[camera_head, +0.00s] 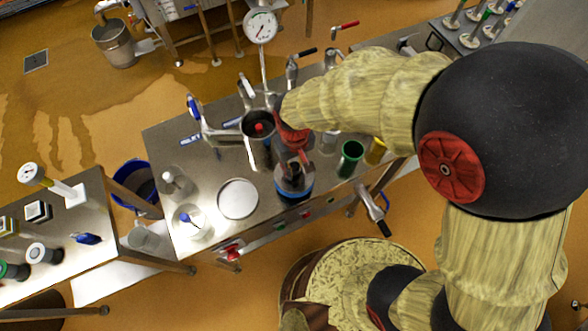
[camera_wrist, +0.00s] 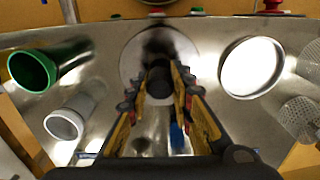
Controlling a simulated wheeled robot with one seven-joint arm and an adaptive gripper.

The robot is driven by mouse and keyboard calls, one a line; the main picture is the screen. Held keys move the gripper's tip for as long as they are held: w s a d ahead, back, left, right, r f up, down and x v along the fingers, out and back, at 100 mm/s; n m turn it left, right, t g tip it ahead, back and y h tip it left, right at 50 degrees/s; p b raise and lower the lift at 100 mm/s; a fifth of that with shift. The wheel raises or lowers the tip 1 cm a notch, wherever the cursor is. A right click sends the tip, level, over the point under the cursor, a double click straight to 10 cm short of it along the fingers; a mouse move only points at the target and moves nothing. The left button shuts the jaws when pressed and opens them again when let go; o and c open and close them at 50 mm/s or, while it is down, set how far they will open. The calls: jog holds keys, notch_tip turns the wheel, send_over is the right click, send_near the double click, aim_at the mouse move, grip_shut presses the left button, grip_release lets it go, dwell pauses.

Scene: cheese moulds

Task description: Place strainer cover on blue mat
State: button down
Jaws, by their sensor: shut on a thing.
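My gripper (camera_head: 294,158) points down at the front middle of the steel table. Its fingers are shut on a dark round knob, which shows between them in the wrist view (camera_wrist: 159,84). A round grey metal piece (camera_wrist: 131,60), which looks like the strainer cover, shows around and beyond this knob. The fingers hide part of it. In the head view a blue edge (camera_head: 303,196), seemingly the blue mat, shows just under the held piece. I cannot tell whether the cover touches the mat.
A white round disc with a metal rim (camera_head: 238,199) lies left of my gripper. A green cup (camera_head: 350,158) and a yellow cup (camera_head: 376,151) stand right. A dark metal cup (camera_head: 257,126) stands behind. Clear containers stand at the table's left end.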

aim_at(294, 169)
jog(key=shift+w+f, duration=0.35)
jog(key=shift+w+a+f+b, duration=0.1)
jog(key=shift+f+b, duration=0.1)
jog(key=shift+f, duration=0.4)
jog(key=shift+w+d+f+b, duration=0.1)
jog(key=shift+f+b, duration=0.15)
jog(key=shift+f, duration=0.4)
jog(key=shift+w+a+f+b, duration=0.1)
jog(key=shift+f+b, duration=0.1)
jog(key=shift+f, duration=0.4)
jog(key=shift+f, duration=0.15)
jog(key=c, duration=1.6)
grip_release()
jog(key=shift+c, duration=0.2)
jog(key=shift+o, duration=0.4)
